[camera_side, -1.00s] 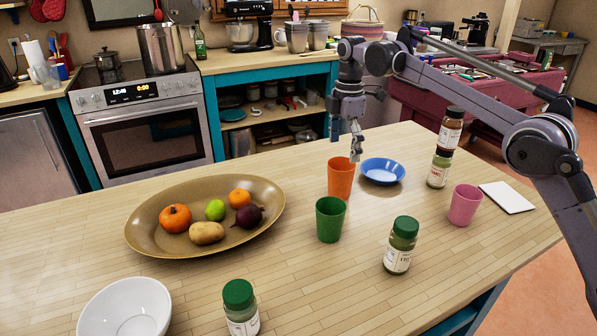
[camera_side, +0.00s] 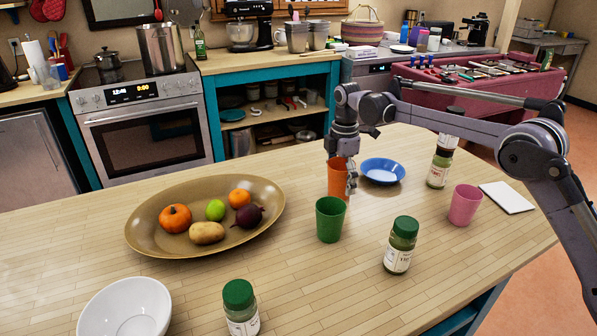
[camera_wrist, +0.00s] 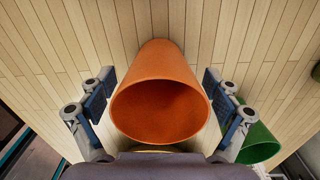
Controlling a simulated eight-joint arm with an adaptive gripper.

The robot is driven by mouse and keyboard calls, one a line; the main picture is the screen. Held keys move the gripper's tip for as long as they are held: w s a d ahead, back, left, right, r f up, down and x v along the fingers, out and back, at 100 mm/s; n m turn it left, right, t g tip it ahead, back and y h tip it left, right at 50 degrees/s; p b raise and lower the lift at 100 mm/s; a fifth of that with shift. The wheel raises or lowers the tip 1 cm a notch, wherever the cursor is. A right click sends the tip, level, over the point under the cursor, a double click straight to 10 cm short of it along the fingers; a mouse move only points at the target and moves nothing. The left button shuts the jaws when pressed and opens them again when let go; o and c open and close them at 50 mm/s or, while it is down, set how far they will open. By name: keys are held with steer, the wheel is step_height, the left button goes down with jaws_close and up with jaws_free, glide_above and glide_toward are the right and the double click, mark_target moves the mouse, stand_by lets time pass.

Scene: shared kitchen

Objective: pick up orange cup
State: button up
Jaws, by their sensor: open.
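The orange cup (camera_side: 338,179) stands upright on the wooden table, behind the green cup (camera_side: 330,219). My gripper (camera_side: 350,185) is lowered at the cup and partly hides it in the side view. In the wrist view, the orange cup (camera_wrist: 160,92) sits between the two open fingers of my gripper (camera_wrist: 158,95), with a gap visible on each side. The green cup also shows in the wrist view (camera_wrist: 258,143), just beyond the right finger.
A blue bowl (camera_side: 383,171) lies right of the orange cup. A brown platter (camera_side: 150,242) with fruit and vegetables is to the left. A green-lidded jar (camera_side: 400,246), pink cup (camera_side: 464,205) and stacked jars (camera_side: 440,168) stand to the right.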

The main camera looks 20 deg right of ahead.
steer(key=shift+f, duration=0.35)
steer(key=c, duration=1.2)
steer(key=shift+r, duration=0.15)
